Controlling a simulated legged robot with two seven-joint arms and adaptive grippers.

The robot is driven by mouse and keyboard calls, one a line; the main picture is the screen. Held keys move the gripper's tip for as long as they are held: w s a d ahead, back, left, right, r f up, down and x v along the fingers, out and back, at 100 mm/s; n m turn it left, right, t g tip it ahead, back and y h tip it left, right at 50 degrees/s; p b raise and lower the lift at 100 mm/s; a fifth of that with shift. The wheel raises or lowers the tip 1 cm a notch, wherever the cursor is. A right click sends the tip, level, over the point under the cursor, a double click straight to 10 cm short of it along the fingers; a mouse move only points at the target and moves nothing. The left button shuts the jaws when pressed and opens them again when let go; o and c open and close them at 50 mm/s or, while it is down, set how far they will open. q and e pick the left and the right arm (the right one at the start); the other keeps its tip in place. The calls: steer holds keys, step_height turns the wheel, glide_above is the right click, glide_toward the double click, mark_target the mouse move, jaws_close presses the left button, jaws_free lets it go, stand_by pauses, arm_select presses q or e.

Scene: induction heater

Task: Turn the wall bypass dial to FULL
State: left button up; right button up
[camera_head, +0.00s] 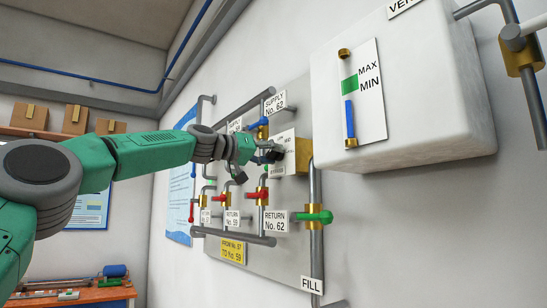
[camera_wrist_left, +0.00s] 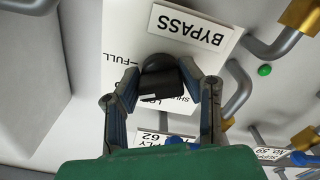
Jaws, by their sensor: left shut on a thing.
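The bypass dial is a black knob (camera_wrist_left: 162,80) on a white plate (camera_wrist_left: 118,55) marked BYPASS, FULL, LOW and SHUT, which appears upside down in the left wrist view. My left gripper (camera_wrist_left: 168,92) is shut on the knob, one finger on each side of it. The knob hides part of the plate, and I cannot tell its exact setting. In the head view my left gripper (camera_head: 268,155) reaches from the left to the plate (camera_head: 284,142) beside a brass block (camera_head: 304,156). My right gripper is not in view.
A white tank (camera_head: 430,90) with a MAX/MIN gauge (camera_head: 359,95) juts from the wall at the right. Pipes with a green valve handle (camera_head: 315,217), red handles and a blue handle (camera_head: 250,126) surround the dial. A workbench (camera_head: 80,294) stands at the lower left.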

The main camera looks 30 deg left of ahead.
arm_select(q)
steer(key=m, duration=0.2)
steer(key=f+m, duration=0.1)
steer(key=m, duration=0.2)
steer(key=shift+w, duration=0.15)
steer(key=shift+m, duration=0.4)
steer(key=o, duration=0.9)
steer(key=shift+o, duration=1.3)
steer(key=shift+a, duration=0.25)
steer(key=shift+r, duration=0.1)
steer(key=shift+a+r, duration=0.1)
